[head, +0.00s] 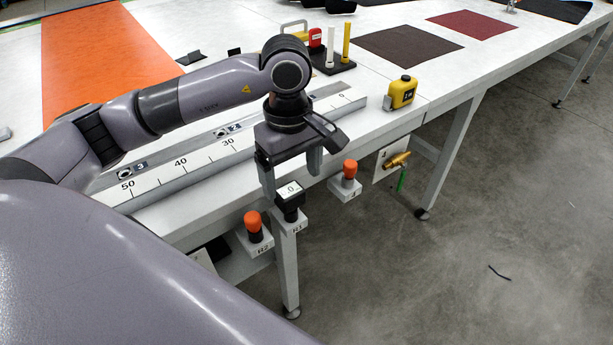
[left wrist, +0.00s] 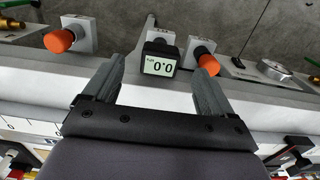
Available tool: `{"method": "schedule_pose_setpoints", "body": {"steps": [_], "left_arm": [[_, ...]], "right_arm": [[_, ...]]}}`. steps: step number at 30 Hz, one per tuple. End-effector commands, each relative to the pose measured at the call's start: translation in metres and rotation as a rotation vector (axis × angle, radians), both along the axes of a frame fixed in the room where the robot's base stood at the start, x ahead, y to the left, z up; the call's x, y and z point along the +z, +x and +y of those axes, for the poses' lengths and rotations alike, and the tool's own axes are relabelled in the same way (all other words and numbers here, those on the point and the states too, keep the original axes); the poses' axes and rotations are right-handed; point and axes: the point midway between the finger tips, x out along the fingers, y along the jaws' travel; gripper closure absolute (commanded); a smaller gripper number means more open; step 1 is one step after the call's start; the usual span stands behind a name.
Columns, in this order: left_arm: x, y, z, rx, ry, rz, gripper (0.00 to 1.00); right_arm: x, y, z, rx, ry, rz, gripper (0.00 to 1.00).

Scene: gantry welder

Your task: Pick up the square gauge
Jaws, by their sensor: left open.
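The square gauge (head: 290,194) is a small dark block with a light display, on the white mount marked R1 at the table's front edge. My left gripper (head: 291,187) is open and points down over the gauge. In the left wrist view the gauge appears between the two fingers, with a gap on each side; how deep the fingers reach is hard to tell. My right gripper is not in view.
Orange-topped knobs on white mounts flank the gauge, one at R2 (head: 253,225) and one to the right (head: 350,170). A round dial (left wrist: 275,68) lies further along. A long ruler rail (head: 190,165) runs behind. A yellow tape measure (head: 400,92) stands on the table.

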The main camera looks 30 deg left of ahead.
Motion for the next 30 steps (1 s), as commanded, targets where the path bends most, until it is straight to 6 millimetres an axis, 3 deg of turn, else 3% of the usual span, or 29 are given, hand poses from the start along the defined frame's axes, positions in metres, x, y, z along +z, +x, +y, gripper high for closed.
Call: {"method": "schedule_pose_setpoints", "body": {"steps": [5, 21, 28, 29, 30], "left_arm": [[-0.007, 0.0, 0.004, 0.001, 0.015, -0.001, 0.15], [-0.068, 0.0, 0.008, 0.001, 0.011, -0.002, 0.15], [-0.071, 0.0, 0.008, 0.001, 0.011, -0.004, 0.15], [-0.07, 0.0, 0.008, 0.001, 0.011, -0.004, 0.18], [-0.07, 0.0, 0.008, 0.001, 0.011, -0.004, 0.31]], "right_arm": [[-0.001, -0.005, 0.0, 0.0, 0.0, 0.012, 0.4], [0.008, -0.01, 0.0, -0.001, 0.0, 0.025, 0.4], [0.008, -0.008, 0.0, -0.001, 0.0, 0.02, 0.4], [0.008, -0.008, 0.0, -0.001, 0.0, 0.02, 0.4], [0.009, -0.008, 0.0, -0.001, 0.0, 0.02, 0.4]]}}
